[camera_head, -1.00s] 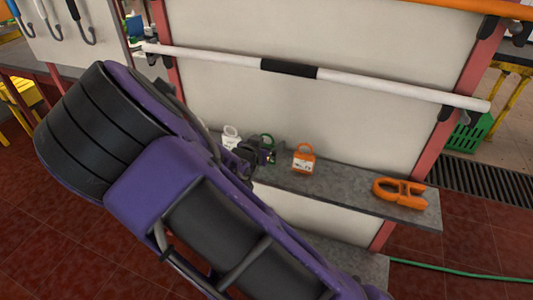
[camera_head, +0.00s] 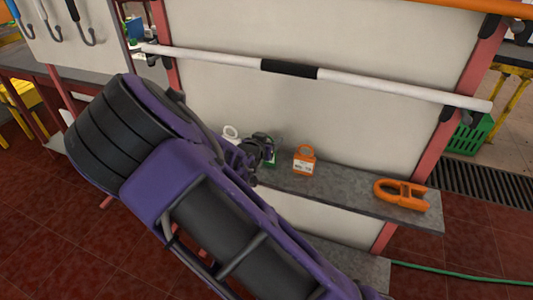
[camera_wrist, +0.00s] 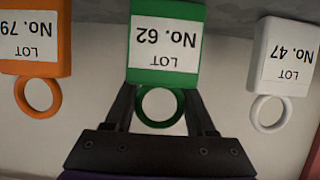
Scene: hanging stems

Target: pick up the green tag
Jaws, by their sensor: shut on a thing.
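The green tag (camera_wrist: 165,42) has a ring at one end and a white label reading "LOT No. 62", upside down in the wrist view. My gripper (camera_wrist: 160,104) is shut on the green tag, its two fingers on either side of the ring. In the head view my gripper (camera_head: 264,150) is at the grey shelf and hides most of the green tag (camera_head: 274,160). I cannot tell whether the tag touches the shelf.
An orange tag (camera_head: 304,163) and a white tag (camera_head: 231,132) stand on either side. An orange clamp-shaped thing (camera_head: 402,193) lies at the right of the grey shelf (camera_head: 340,185). A white bar (camera_head: 390,88) runs above, before a pale panel (camera_head: 350,125).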

